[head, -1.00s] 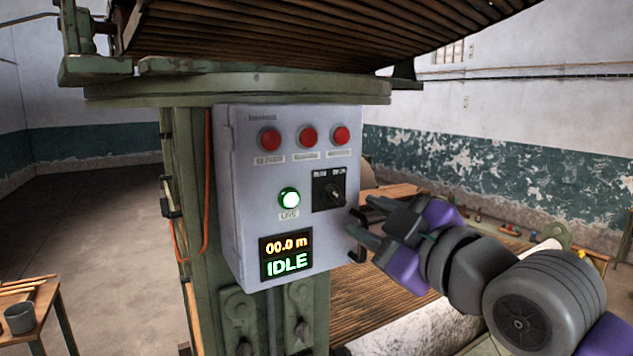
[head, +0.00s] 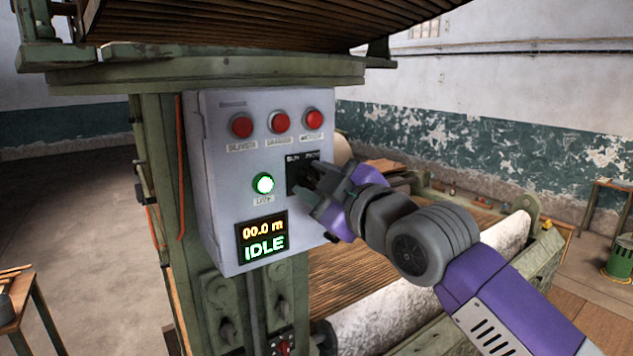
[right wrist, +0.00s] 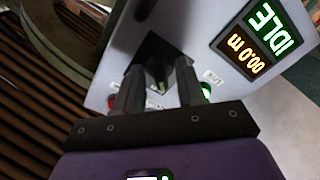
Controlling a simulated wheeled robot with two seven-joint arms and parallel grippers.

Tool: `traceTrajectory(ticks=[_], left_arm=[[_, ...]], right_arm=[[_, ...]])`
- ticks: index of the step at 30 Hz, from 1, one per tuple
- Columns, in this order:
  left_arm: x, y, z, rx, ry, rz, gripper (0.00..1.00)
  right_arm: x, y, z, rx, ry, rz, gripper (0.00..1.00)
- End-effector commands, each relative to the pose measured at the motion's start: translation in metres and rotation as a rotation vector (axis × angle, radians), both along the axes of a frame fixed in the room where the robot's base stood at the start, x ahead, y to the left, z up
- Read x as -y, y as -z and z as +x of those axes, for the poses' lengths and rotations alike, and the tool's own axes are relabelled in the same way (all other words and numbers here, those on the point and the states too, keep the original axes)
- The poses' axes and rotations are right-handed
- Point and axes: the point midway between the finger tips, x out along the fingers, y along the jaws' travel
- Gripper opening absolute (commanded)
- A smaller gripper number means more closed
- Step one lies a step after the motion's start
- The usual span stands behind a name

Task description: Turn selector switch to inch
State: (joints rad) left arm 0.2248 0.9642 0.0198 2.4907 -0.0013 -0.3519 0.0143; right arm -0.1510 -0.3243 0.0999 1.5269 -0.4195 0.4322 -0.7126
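The selector switch's black plate (head: 292,160) is on the right part of the grey control box (head: 215,200), with small white lettering along its top. In the head view my right gripper (head: 312,182) is in front of the switch and hides most of its knob. In the right wrist view the dark selector knob (right wrist: 158,70) lies between the two fingers of my right gripper (right wrist: 160,78). The fingers are apart, with visible gaps to the knob. The knob's exact setting is hard to read. My left gripper is in neither view.
Several red buttons (head: 280,122) line the box top. A lit green lamp (head: 263,184) sits left of the switch, above a display (head: 262,237) reading "00.0 m" and "IDLE". The green machine frame (head: 160,180) surrounds the box. A wooden table (head: 22,305) stands at lower left.

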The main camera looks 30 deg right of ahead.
Motion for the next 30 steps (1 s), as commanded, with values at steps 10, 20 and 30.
traceTrajectory(ticks=[10, 20, 30], left_arm=[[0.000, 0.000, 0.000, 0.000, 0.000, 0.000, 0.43], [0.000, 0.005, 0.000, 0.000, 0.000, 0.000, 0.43], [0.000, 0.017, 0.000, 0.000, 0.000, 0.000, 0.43]], right_arm=[[0.000, 0.000, 0.000, -0.001, -0.001, 0.001, 0.00], [0.000, 0.001, 0.000, -0.006, 0.000, 0.083, 0.00], [0.000, 0.001, 0.000, -0.027, 0.000, 0.355, 0.00]])
